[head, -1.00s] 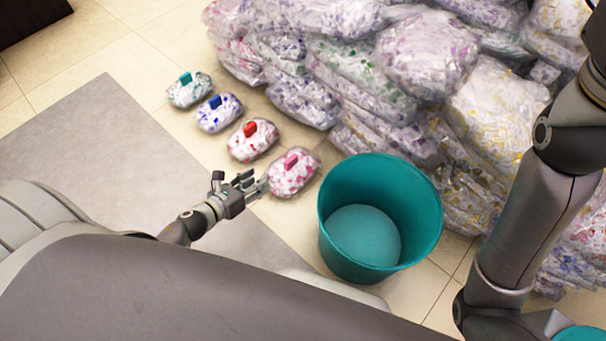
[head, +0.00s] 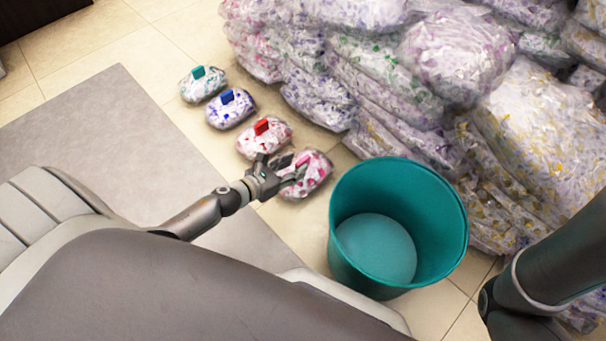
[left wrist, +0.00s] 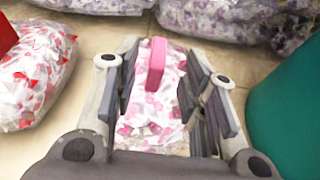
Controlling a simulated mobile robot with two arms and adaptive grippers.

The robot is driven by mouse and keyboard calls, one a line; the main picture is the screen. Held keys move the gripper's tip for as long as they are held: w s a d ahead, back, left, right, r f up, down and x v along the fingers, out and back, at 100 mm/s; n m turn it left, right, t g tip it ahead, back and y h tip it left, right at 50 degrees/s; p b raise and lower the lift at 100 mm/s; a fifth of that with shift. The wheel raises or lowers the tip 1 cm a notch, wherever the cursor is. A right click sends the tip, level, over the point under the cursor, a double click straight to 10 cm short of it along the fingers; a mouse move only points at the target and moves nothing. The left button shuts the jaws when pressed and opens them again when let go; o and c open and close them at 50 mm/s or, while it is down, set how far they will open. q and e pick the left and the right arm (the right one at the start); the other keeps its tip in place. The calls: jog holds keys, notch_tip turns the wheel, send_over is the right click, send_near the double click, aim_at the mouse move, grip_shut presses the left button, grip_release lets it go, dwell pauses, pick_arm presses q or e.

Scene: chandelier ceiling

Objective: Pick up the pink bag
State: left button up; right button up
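The pink bag (head: 317,176) is a clear bag with pink and white bits and a pink tab on top. It lies on the floor at the near end of a row of small bags. My left gripper (head: 292,168) reaches over its left side and partly hides it. In the left wrist view the pink bag (left wrist: 150,115) with its upright pink tab (left wrist: 156,63) lies between the spread fingers of my left gripper (left wrist: 162,85). The fingers stand on either side of it, open. My right gripper is out of view.
Red (head: 264,140), blue (head: 231,110) and teal (head: 202,84) tabbed bags lie in line beyond the pink one. A teal bin (head: 453,225), empty inside, stands to its right. Large filled bags (head: 400,90) are piled behind. A grey mat (head: 110,130) lies at left.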

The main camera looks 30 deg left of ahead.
aim_at(298, 163)
pick_arm(q)
jog(key=b+x, duration=0.1)
jog(key=x, duration=0.2)
jog(key=shift+w+b, duration=0.3)
jog(key=shift+b, duration=0.05)
jog(key=shift+w+d+f, duration=0.15)
jog(key=shift+w, duration=0.4)
grip_shut()
